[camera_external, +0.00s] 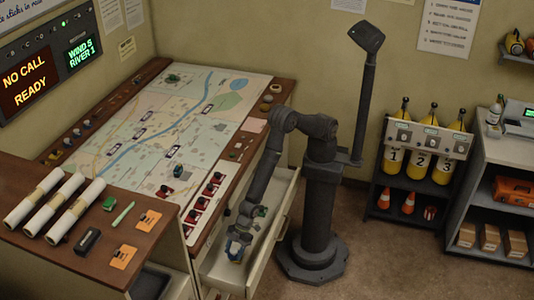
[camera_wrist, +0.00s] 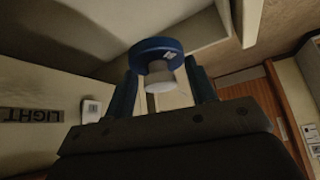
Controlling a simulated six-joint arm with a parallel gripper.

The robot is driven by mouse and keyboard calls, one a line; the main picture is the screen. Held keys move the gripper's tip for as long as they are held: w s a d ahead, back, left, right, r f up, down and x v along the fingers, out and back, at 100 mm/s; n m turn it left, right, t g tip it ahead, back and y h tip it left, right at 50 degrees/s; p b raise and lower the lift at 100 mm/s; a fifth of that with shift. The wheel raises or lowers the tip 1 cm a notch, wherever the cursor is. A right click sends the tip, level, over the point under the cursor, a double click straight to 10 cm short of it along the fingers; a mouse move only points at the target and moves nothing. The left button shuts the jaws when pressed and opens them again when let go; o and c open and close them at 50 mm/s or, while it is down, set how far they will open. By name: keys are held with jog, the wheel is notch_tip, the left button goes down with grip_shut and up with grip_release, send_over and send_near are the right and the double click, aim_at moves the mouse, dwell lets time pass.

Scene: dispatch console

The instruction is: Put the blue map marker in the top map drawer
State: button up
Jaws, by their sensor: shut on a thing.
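My gripper (camera_external: 238,240) reaches down into the open map drawer (camera_external: 217,268), which is pulled out from under the map table. Its jaws are shut on the blue map marker (camera_external: 236,250), low inside the drawer outline. In the wrist view, the marker (camera_wrist: 150,49) shows a round blue part with a small light label and a whitish part below it, between my two dark fingers (camera_wrist: 163,88). I cannot tell whether the marker touches the drawer floor. A small green item (camera_external: 261,212) lies in the drawer beside my wrist.
The map table (camera_external: 245,86) carries a map with several markers and a row of red-and-black pieces (camera_external: 207,199) along its near edge. White rolls (camera_external: 75,208) lie on the side desk (camera_external: 35,240). Yellow cylinders (camera_external: 441,170) stand on a rack at right. Floor right of my base is clear.

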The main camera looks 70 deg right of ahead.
aim_at(233, 276)
jog(key=shift+f, duration=6.2)
jog(key=shift+f, duration=0.15)
jog(key=o, duration=1)
jog(key=shift+r, duration=0.25)
jog(key=v, duration=1.2)
jog(key=shift+f, duration=0.2)
